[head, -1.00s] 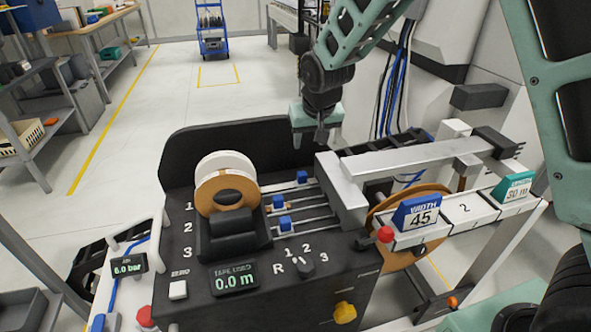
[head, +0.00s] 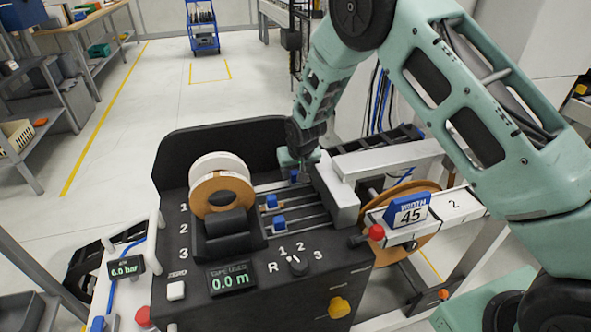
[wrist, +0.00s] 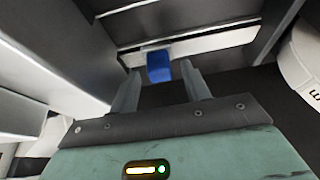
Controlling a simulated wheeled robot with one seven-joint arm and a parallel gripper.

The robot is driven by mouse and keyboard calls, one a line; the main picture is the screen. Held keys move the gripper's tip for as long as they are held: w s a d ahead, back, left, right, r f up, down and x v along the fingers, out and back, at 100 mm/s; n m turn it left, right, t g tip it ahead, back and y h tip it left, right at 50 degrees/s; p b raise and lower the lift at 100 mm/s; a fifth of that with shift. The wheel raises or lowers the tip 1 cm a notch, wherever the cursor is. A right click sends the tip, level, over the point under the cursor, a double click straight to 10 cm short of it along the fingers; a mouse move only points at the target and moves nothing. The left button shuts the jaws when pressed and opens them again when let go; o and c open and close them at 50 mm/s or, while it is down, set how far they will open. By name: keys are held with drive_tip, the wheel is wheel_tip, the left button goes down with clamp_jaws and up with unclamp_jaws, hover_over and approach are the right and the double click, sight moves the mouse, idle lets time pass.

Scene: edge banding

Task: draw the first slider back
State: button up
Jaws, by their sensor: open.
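The first slider is a blue knob (head: 294,175) on the far rail of the black machine, level with the printed 1. In the wrist view the blue knob (wrist: 159,66) shows between the fingertips, on a pale rail. My gripper (head: 304,177) is low over the right end of that rail, beside the knob. Its fingers are open (wrist: 160,76), one on each side of the knob; I cannot tell if they touch it. The second slider (head: 271,202) and third slider (head: 279,222) sit on the nearer rails.
A silver block (head: 337,195) stands close to the right of the rails. Tape rolls (head: 221,181) stand left of them. A black guard (head: 225,139) rises behind. A blue width card (head: 408,210) reading 45 is at the right.

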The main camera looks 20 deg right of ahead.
clamp_jaws()
drive_tip(key=shift+a+b, duration=0.5)
drive_tip(key=shift+a, duration=1.85)
unclamp_jaws()
